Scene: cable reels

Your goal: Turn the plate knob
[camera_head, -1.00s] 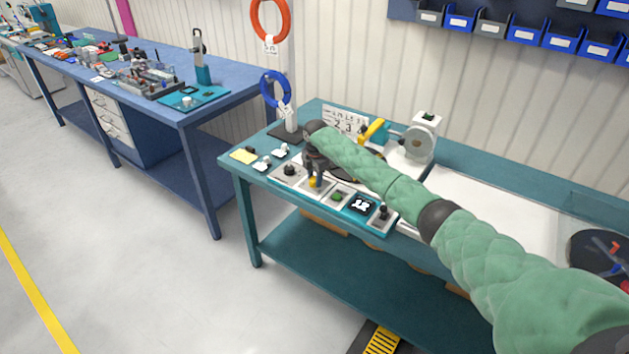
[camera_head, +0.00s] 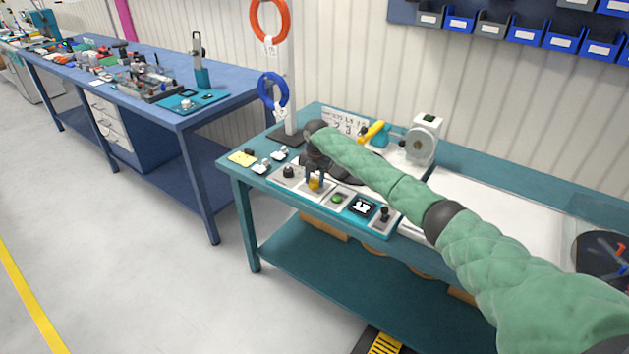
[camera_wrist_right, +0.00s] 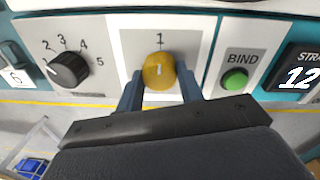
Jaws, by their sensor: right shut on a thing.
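A round yellow knob (camera_wrist_right: 159,71) sits on a pale panel plate with a "1" printed above it. A light mark on the knob points up toward that 1. My right gripper (camera_wrist_right: 160,90) has its blue fingers on either side of this knob and is shut on it. In the head view the yellow knob (camera_head: 314,184) shows between the fingers of my right gripper (camera_head: 315,178). A black pointer knob (camera_wrist_right: 70,69) with a scale of 1 to 5 is to its left. I cannot read a label saying which is the plate knob. My left gripper is out of view.
A green BIND button (camera_wrist_right: 235,81) and a display reading 12 (camera_wrist_right: 299,77) lie to the right of the yellow knob. A black lever (camera_head: 384,214) stands at the panel's right end. Behind my arm are a yellow handle (camera_head: 372,132) and a white reel unit (camera_head: 422,140).

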